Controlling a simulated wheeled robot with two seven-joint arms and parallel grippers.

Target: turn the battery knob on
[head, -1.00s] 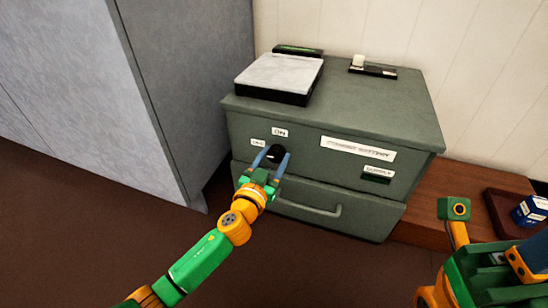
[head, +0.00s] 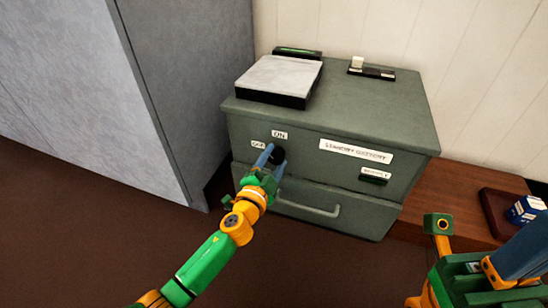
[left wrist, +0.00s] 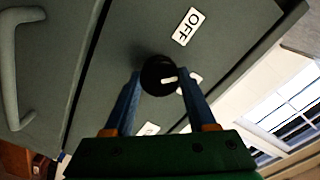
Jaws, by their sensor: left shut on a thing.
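The battery knob (head: 278,155) is a round black knob on the upper front of a grey-green cabinet. An ON label (head: 279,134) is above it and an OFF label (head: 258,144) is up to its left. My left gripper (head: 272,161) is shut on the knob, a blue finger on each side. In the left wrist view the knob (left wrist: 158,75) shows between the fingers, its white mark pointing right towards a label partly hidden by a finger. The OFF label (left wrist: 188,26) is apart from that direction. My right arm shows at the lower right; its jaw state is unclear.
The cabinet (head: 410,110) has a drawer handle (head: 308,210) below the knob. A grey-topped black box (head: 280,78) and a small black item (head: 371,70) lie on top. A tall grey cabinet stands close at left.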

